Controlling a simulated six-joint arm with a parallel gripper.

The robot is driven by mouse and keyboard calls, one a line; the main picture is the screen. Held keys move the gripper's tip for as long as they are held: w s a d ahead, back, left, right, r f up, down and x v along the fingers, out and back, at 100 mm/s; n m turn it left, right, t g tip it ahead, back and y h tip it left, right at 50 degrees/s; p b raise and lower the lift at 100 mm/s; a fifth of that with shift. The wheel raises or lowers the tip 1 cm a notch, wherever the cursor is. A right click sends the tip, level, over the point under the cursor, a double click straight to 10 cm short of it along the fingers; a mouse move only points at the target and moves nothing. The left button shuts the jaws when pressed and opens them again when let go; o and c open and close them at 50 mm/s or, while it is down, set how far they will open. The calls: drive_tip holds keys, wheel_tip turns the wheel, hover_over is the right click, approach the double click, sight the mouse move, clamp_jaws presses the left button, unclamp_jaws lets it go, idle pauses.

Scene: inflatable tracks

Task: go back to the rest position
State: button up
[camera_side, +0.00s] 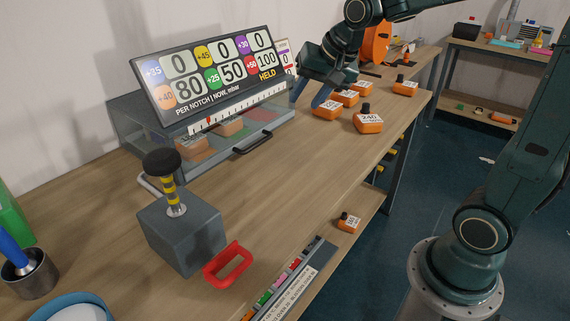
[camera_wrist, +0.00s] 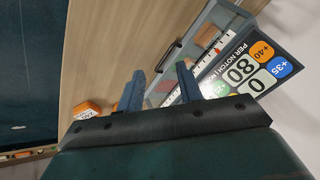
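My gripper (camera_side: 312,92) is in the air near the right end of the display board, fingers pointing down and to the left. In the wrist view my gripper (camera_wrist: 160,70) shows two blue fingers set apart with nothing between them, so it is open and empty. The display board (camera_side: 213,75) stands on a grey case (camera_side: 150,130) with a clear front, and orange blocks show inside. Several orange weights (camera_side: 368,120) stand on the wooden bench just right of and below my gripper. One orange weight also shows in the wrist view (camera_wrist: 86,110).
A grey block with a black knob (camera_side: 180,232) and a red handle (camera_side: 228,264) stands on the near bench (camera_side: 90,205). A small orange weight (camera_side: 347,222) sits on a lower ledge. A metal cup (camera_side: 30,275) is at left. The bench middle is clear.

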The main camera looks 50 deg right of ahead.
drive_tip(key=s+a+n, duration=0.2)
drive_tip(key=s+n, duration=0.2)
drive_tip(key=s, duration=0.6)
drive_tip(key=s+a+n, duration=0.3)
drive_tip(key=s+n, duration=0.2)
drive_tip(key=s, duration=0.5)
drive_tip(key=shift+s, duration=0.15)
